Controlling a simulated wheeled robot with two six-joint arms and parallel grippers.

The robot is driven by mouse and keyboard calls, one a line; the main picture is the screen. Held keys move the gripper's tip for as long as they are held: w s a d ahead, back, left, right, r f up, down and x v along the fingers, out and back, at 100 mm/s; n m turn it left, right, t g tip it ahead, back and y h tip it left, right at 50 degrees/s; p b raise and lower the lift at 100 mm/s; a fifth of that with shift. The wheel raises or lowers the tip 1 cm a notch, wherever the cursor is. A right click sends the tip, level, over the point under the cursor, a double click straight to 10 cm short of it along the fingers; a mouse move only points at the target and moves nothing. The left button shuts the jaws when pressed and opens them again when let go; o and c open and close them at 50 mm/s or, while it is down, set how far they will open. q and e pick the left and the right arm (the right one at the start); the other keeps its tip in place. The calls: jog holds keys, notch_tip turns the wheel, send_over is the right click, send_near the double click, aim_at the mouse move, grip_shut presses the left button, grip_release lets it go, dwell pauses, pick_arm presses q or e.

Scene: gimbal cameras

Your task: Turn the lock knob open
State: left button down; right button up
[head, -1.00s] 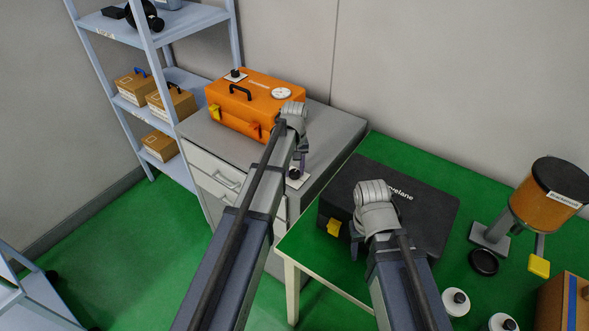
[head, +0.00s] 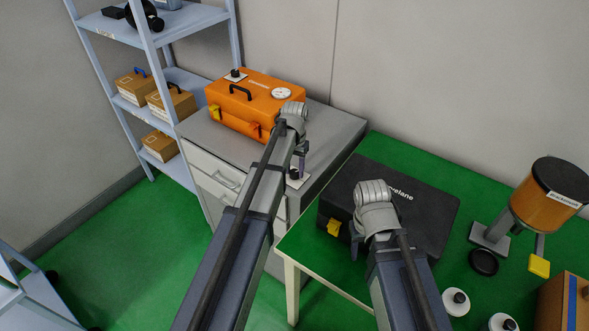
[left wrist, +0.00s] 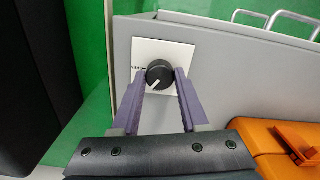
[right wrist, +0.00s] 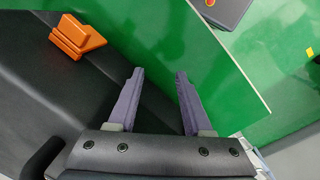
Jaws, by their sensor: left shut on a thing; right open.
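The lock knob (left wrist: 159,74) is a round black dial with a white pointer line. The pointer slants toward the lower left there. Small dark lettering left of the knob is too small to read. My left gripper (left wrist: 160,76) is shut on the knob, one finger on each side. In the head view the knob (head: 293,174) shows beside my left gripper (head: 300,158). My right gripper (right wrist: 160,73) is open and empty above the black case (head: 420,215).
An orange case (head: 255,105) stands on the cabinet, close to my left arm. The black case lies on the green table (head: 310,245) beside the cabinet. A shelf rack (head: 150,60) stands at the left.

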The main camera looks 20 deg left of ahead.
aim_at(294, 172)
pick_arm(q)
jog(key=m, duration=0.5)
jog(key=shift+m, duration=0.3)
jog(key=m, duration=0.5)
jog(key=shift+m, duration=0.6)
jog(key=shift+c, duration=2.1)
grip_release()
jog(key=shift+r, duration=0.1)
pick_arm(e)
jog(key=shift+r, duration=0.1)
pick_arm(q)
notch_tip(294, 172, up, 8)
jog(key=p, duration=0.8)
pick_arm(e)
notch_tip(294, 172, up, 8)
